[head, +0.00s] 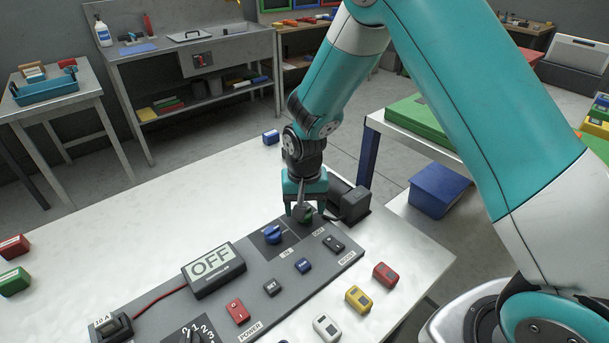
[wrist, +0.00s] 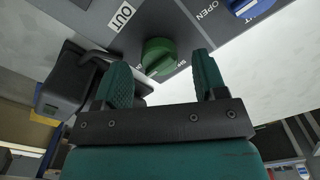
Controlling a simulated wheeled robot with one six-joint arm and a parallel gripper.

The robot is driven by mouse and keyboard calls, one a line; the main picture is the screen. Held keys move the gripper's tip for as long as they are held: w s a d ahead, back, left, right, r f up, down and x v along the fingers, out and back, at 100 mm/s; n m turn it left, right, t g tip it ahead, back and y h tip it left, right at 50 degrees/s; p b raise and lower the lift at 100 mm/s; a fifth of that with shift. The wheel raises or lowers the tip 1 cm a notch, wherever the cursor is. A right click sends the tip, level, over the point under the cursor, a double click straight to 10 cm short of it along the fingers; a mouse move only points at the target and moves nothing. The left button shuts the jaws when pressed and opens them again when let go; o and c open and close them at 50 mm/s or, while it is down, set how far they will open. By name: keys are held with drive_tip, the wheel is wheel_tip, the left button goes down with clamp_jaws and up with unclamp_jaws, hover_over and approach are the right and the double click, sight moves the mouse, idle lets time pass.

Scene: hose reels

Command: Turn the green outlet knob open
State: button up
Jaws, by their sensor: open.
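The green outlet knob (wrist: 158,54) sits on the grey panel (wrist: 190,20) beside an "OUT" label in the wrist view. Its grip ridge runs diagonally, and the lettering next to it is partly hidden. My gripper (wrist: 163,70) is open, with one finger to each side and slightly short of the knob in that view; I cannot tell whether either touches it. In the head view my gripper (head: 305,208) points down over the far end of the panel, and the green knob (head: 304,214) shows dark between the fingers.
A blue knob (head: 273,235) sits close by, left of the green one. A dark box (head: 350,203) with a pipe stands just right of my gripper. The panel also carries a display (head: 212,268) reading "OFF" and several buttons.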

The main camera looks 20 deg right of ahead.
wheel_tip(320, 180, up, 16)
drive_tip(key=shift+b, duration=0.35)
drive_tip(key=s+a+r+n+y, duration=0.1)
drive_tip(key=s+r+n, duration=0.1)
drive_tip(key=s, duration=0.6)
drive_tip(key=s+a+r+n+y, duration=0.1)
drive_tip(key=s+a+r+n, duration=0.1)
drive_tip(key=s+n, duration=0.3)
drive_tip(key=s+a+r+n+y, duration=0.1)
drive_tip(key=s+r+n+y, duration=0.1)
drive_tip(key=s, duration=0.9)
drive_tip(key=shift+s+a+r+n, duration=0.3)
drive_tip(key=shift+s+r+n, duration=0.15)
drive_tip(key=shift+n, duration=0.35)
drive_tip(key=shift+w+r, duration=0.1)
